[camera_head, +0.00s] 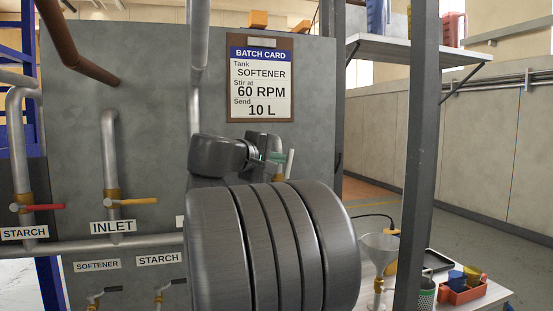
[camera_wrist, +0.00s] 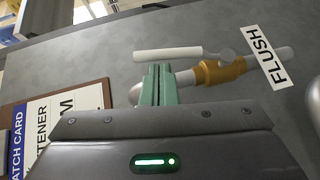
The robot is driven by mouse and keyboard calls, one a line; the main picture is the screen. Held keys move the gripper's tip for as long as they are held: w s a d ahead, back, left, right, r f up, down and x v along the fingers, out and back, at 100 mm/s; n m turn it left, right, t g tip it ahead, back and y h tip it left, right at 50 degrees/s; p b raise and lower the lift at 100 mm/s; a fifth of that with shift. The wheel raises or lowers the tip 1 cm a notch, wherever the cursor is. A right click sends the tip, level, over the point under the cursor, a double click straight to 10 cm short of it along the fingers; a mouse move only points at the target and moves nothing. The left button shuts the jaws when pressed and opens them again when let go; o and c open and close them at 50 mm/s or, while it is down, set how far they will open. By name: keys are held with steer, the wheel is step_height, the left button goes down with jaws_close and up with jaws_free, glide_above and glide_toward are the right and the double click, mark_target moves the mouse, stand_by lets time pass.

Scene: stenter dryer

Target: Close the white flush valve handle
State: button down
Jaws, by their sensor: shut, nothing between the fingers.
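The white flush valve handle (camera_wrist: 168,53) shows in the wrist view just beyond my fingertips, lying roughly along its pipe. It joins a brass valve body (camera_wrist: 220,70) beside the FLUSH label (camera_wrist: 266,58). In the head view the white handle (camera_head: 290,163) stands nearly upright, just right of my gripper (camera_head: 275,157). My gripper's green fingers (camera_wrist: 158,84) are shut and empty, with their tips close to the handle's middle. I cannot tell whether they touch it.
A batch card (camera_head: 261,84) hangs on the grey panel above my gripper. To the left are the INLET valve with an orange handle (camera_head: 133,201) and a red-handled valve (camera_head: 43,207). A grey post (camera_head: 418,150) stands to the right, near a table with a funnel (camera_head: 380,252).

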steer(key=shift+d+r, duration=0.1)
steer(key=shift+w+d+y+p, duration=0.15)
steer(key=shift+y+p, duration=0.15)
steer(key=shift+p, duration=0.15)
steer(key=shift+d+r+g, duration=0.1)
steer(key=shift+g, duration=0.2)
steer(key=shift+w+d+r+m+g+y+p, duration=0.15)
steer(key=shift+d+m+g+y+p, duration=0.15)
steer(key=shift+d+p, duration=0.2)
steer(key=shift+w+d+m+g+y+p, duration=0.1)
steer(key=shift+d+m+g+y+p, duration=0.1)
steer(key=shift+d+m+y+p, duration=0.3)
steer(key=w+d+f+b, duration=0.1)
steer(key=w+d+f, duration=0.1)
steer(key=d+f, duration=0.3)
steer(key=shift+w+d+f+g+y+b, duration=0.3)
steer(key=shift+d+g+y+b, duration=0.1)
steer(key=shift+d, duration=0.8)
steer(key=shift+f, duration=0.1)
